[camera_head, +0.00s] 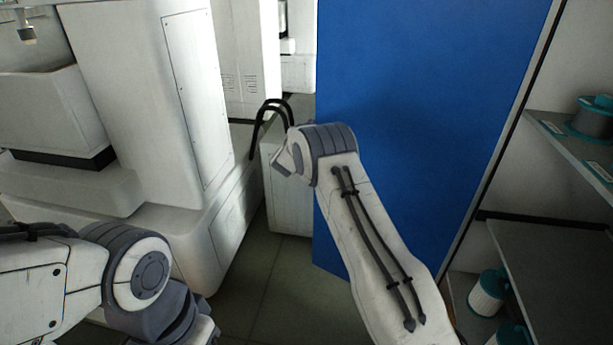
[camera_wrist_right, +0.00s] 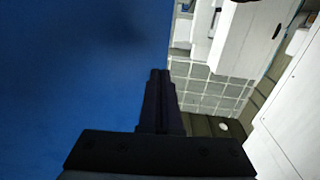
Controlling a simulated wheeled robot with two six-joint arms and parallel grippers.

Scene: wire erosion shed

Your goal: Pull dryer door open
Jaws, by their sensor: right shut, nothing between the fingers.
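A large flat blue panel (camera_head: 420,80) stands upright in the middle right of the head view, with a pale edge strip down its right side. I take it for the dryer door; no handle shows on it. My right arm reaches up in front of it, and its gripper is hidden behind the wrist in the head view. In the right wrist view the right gripper (camera_wrist_right: 160,76) is shut and empty, its tips near the right edge of the blue panel (camera_wrist_right: 80,70). Contact cannot be told. My left arm is at lower left; its gripper is not clearly seen.
Right of the panel are shelves (camera_head: 550,255) with a dark spool (camera_head: 594,118) and white spools (camera_head: 487,293). A big white machine (camera_head: 140,100) fills the left. A low grey cabinet (camera_head: 290,200) stands behind my right wrist. Open floor (camera_head: 250,285) lies between.

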